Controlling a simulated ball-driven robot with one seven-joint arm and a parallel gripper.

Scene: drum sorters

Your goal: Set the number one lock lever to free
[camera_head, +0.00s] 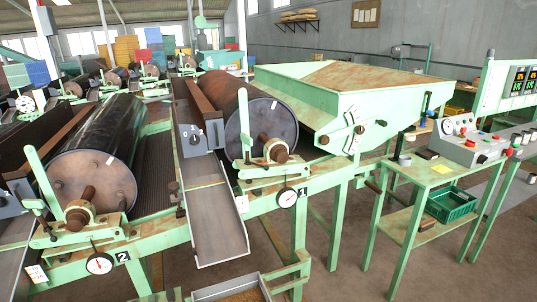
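The number one sorter has a dark drum (270,122) with a rusty body and a round grey end plate. Its frame carries a black "1" label (303,191) beside a round dial (287,197). A pale green upright lever (244,118) stands at the left of the drum's end, near the bearing block (277,152). A small grey box (193,137) with a dark handle-like part sits left of it. I cannot tell which of these is the lock lever, nor read a free or locked marking. My gripper is not in view.
The number two sorter (92,180) fills the left, with a similar lever (40,172). A metal chute (217,222) slopes down between the sorters. A green side table (430,175) with a control box (468,140) stands right. Brown floor (335,280) is open in front.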

